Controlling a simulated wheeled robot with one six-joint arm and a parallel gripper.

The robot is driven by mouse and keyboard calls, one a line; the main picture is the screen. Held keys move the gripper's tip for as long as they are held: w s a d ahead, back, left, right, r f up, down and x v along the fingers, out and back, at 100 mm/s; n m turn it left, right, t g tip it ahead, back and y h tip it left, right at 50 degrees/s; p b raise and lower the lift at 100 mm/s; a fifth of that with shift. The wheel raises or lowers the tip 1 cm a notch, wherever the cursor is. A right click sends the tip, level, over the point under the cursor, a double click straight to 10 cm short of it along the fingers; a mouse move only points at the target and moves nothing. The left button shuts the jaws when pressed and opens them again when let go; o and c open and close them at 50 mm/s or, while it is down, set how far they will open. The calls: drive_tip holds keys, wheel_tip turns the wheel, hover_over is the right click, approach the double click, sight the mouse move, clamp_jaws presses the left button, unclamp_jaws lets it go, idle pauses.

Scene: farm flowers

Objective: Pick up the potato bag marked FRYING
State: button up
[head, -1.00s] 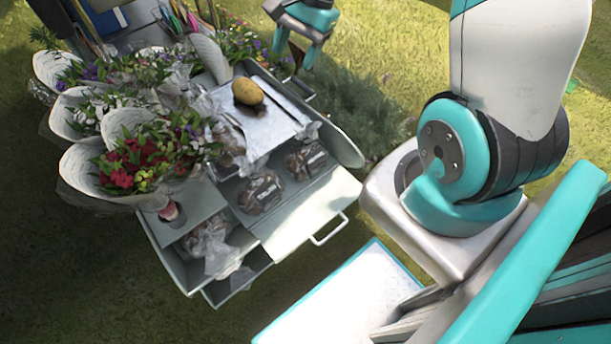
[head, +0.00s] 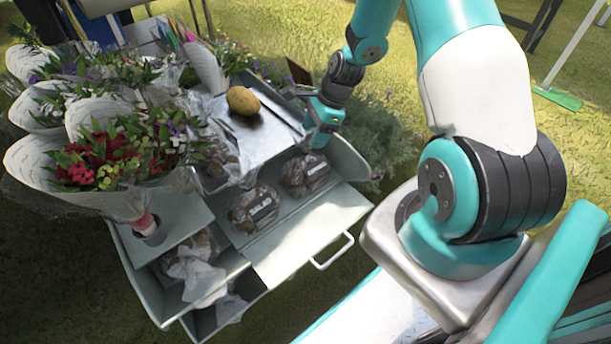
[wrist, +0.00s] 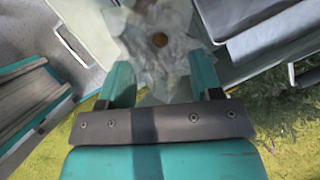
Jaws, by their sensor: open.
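Two clear plastic bags of brown potatoes with dark labels lie in the cart's open compartment in the head view, a left bag (head: 253,208) and a right bag (head: 305,174). The label print is too small to read, so I cannot tell which is marked FRYING. My gripper (head: 322,140) is just behind and above the right bag, pointing down. In the wrist view my gripper (wrist: 161,82) is open, with crumpled clear plastic (wrist: 160,58) and a brown spot ahead between its fingers. It holds nothing.
A loose potato (head: 243,100) sits on the cart's silver top. Another bag (head: 195,258) lies in the lower left compartment. Wrapped bouquets (head: 100,160) crowd the left side. A pale flap with a handle (head: 333,252) juts out in front. Grass surrounds the cart.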

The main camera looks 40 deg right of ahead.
sight(309, 141)
drive_tip(key=b+x, duration=0.2)
drive_tip(key=x, duration=0.4)
drive_tip(key=shift+a+f, duration=0.1)
clamp_jaws()
